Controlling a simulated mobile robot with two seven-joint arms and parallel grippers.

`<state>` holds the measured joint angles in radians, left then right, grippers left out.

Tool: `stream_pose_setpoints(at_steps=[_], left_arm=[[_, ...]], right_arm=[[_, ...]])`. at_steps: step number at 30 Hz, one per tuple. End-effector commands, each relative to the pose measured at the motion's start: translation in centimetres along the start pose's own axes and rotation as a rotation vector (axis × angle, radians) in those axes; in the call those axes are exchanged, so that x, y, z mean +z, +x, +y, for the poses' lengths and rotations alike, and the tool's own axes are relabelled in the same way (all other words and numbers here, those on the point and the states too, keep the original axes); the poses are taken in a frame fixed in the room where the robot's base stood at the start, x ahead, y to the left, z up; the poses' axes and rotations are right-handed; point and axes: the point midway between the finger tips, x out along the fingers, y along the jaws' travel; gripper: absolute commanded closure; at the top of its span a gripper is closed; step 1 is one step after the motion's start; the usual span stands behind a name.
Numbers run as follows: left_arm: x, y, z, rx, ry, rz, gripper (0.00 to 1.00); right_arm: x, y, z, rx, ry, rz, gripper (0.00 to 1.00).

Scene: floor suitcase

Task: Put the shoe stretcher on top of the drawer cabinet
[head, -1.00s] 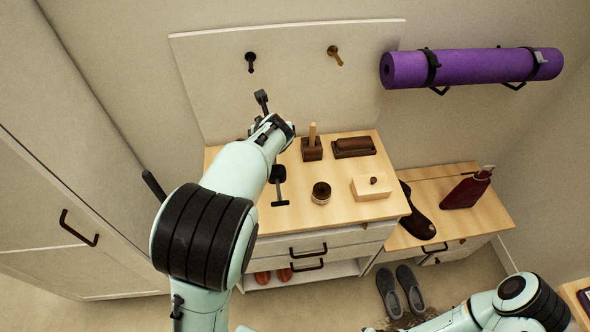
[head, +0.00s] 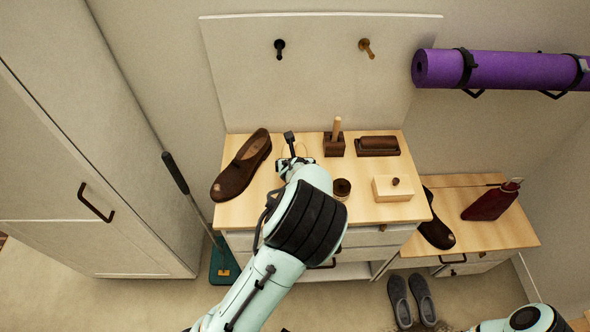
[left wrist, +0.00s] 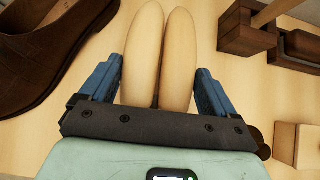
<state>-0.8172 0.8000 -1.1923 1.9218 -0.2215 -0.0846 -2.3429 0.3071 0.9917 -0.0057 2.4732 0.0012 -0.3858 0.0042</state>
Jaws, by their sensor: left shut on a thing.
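My left gripper (head: 297,164) is over the drawer cabinet top (head: 240,213), between a brown shoe and the small items at the right. In the left wrist view, its blue fingers (left wrist: 158,88) are shut on the shoe stretcher (left wrist: 150,45), two long pale wooden halves side by side. The stretcher lies close over the pale wood top; I cannot tell whether it touches. In the head view the stretcher is hard to make out against the top. My right gripper is out of view; only part of that arm shows at bottom right.
The brown shoe (head: 242,168) lies left of my gripper. A brush holder (head: 334,145), brown brush (head: 377,146), round jar (head: 341,187) and wooden box (head: 393,188) stand at the right.

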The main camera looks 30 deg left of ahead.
Motion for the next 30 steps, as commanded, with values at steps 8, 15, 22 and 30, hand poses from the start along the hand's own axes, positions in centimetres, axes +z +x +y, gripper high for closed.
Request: stream_pose_setpoints(at_steps=[8,15,22,30], left_arm=[[-2.0,2.1,0.0,0.0,0.0,-0.002,0.64],[-2.1,2.1,0.0,0.0,0.0,-0.002,0.64],[-2.3,2.3,0.1,0.001,0.001,0.001,0.0],[-2.0,1.0,-0.1,-0.002,0.002,0.0,0.0]], right_arm=[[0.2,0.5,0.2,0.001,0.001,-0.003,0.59],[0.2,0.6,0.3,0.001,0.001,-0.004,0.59],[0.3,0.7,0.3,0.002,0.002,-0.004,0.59],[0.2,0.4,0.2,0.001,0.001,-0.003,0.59]])
